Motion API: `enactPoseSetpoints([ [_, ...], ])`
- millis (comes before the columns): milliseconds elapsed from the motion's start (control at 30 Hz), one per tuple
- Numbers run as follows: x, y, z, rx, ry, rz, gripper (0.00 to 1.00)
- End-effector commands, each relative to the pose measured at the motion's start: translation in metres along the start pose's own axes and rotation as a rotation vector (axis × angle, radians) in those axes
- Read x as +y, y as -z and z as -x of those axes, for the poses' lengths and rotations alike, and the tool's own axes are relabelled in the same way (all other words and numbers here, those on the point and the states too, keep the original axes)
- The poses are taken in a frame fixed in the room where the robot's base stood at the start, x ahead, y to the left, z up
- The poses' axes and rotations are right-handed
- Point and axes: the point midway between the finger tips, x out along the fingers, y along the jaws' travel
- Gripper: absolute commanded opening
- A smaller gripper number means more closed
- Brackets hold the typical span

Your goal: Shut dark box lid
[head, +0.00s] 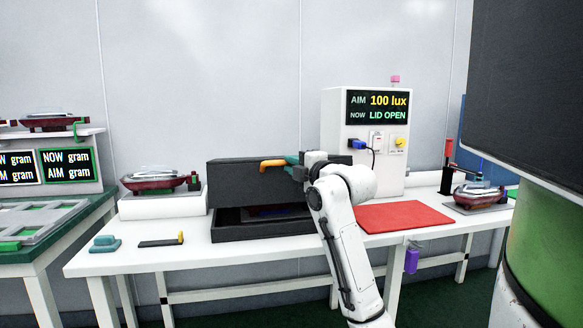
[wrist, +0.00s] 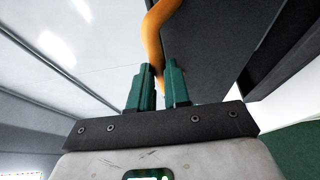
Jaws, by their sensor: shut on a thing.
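The dark box (head: 262,228) sits on the white table with its dark lid (head: 235,184) raised above the base. A lamp part shows dimly inside the gap. An orange handle (head: 272,163) is on the lid. My gripper (head: 294,164) is at the handle's right end, with its teal fingers shut on it. In the wrist view, the teal fingers of my gripper (wrist: 157,88) close around the lower end of the orange handle (wrist: 155,38), beside the dark lid (wrist: 210,45). The display (head: 378,108) reads "AIM 100 lux, NOW LID OPEN".
A red mat (head: 398,216) lies right of the box. A teal block (head: 104,243) and a dark tool with a yellow end (head: 162,241) lie at front left.

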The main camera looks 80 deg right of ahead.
Motion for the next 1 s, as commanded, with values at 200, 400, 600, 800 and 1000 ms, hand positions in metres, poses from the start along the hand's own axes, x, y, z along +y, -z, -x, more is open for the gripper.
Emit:
enactPoseSetpoints([
  [200, -0.041, 0.006, 0.013, 0.002, -0.079, 0.032, 0.0],
  [400, -0.059, 0.009, 0.02, 0.003, -0.131, 0.054, 0.0],
  [600, -0.064, 0.01, 0.023, 0.004, -0.159, 0.065, 0.0],
  [800, -0.063, 0.01, 0.022, 0.004, -0.157, 0.065, 0.23],
  [1000, -0.063, 0.01, 0.022, 0.003, -0.156, 0.065, 0.42],
])
